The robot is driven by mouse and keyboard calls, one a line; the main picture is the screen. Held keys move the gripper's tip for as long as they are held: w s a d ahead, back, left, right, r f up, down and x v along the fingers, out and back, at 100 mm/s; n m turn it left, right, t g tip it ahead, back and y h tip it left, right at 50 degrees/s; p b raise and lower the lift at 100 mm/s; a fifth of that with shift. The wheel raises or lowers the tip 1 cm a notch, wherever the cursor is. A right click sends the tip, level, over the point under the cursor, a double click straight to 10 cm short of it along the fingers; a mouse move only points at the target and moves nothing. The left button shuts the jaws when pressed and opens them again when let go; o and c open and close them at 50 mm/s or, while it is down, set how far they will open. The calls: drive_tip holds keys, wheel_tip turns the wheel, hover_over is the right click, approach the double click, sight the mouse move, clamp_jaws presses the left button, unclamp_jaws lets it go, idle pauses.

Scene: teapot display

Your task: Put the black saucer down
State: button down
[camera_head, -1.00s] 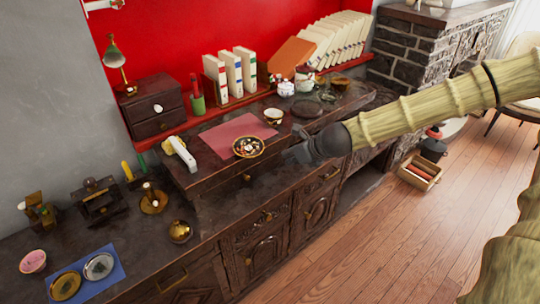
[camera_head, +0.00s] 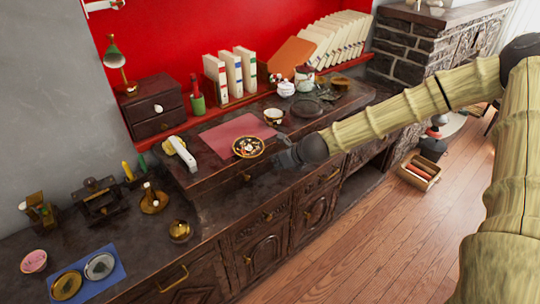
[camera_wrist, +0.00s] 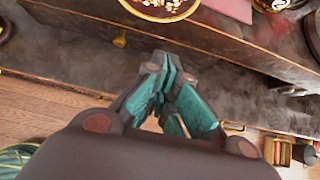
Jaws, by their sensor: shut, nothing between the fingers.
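A dark, gold-rimmed round dish with a pale and orange pattern (camera_head: 248,147) rests at the front edge of the red mat; I take it for the black saucer, though a plain dark plate (camera_head: 306,108) also lies farther back. The patterned dish shows cut off at the top of the wrist view (camera_wrist: 160,8). My gripper (camera_head: 286,156) is just right of the patterned dish, apart from it. In the wrist view my gripper (camera_wrist: 175,70) is shut and empty, with bare dark counter around its fingers.
The red mat (camera_head: 225,133) lies on the raised shelf, with a white cup (camera_head: 273,117) behind it. A white handled object (camera_head: 181,153) is to the left. A blue mat (camera_head: 112,281) with two round dishes lies at lower left.

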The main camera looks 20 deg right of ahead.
drive_tip(key=shift+w+a+p, duration=0.2)
drive_tip(key=shift+w+a, duration=0.05)
drive_tip(key=shift+w, duration=0.4)
drive_tip(key=shift+w+a+p, duration=0.2)
drive_tip(key=shift+w+p, duration=0.05)
drive_tip(key=shift+w, duration=0.35)
drive_tip(key=shift+w+a+p, duration=0.2)
drive_tip(key=shift+w+a, duration=0.05)
drive_tip(key=shift+w, duration=0.4)
drive_tip(key=shift+w, duration=0.1)
